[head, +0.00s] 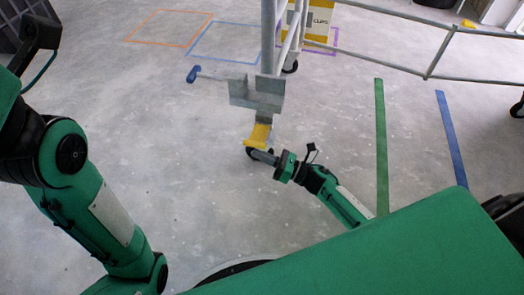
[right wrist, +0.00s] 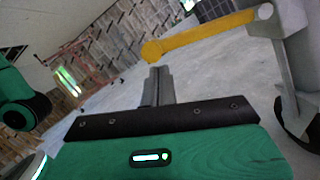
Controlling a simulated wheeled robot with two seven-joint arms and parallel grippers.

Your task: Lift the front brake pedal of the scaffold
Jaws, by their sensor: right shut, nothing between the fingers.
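The scaffold's yellow brake pedal (head: 259,134) sticks out toward me from the foot of the near grey post. In the right wrist view the yellow pedal (right wrist: 200,36) runs from a grey bracket at upper right to a rounded end just above my fingertips. My right gripper (head: 259,155) is shut and empty at the pedal's near end, and its fingers also show in the right wrist view (right wrist: 158,84). I cannot tell whether they touch the pedal. My left arm shows at left, but its gripper is out of view.
A dark caster wheel (right wrist: 298,125) stands below the bracket. The scaffold's grey rails (head: 435,65) extend to the right. A blue-ended handle (head: 193,74) sticks out left of the post. Green (head: 381,145) and blue (head: 452,138) floor stripes lie at right.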

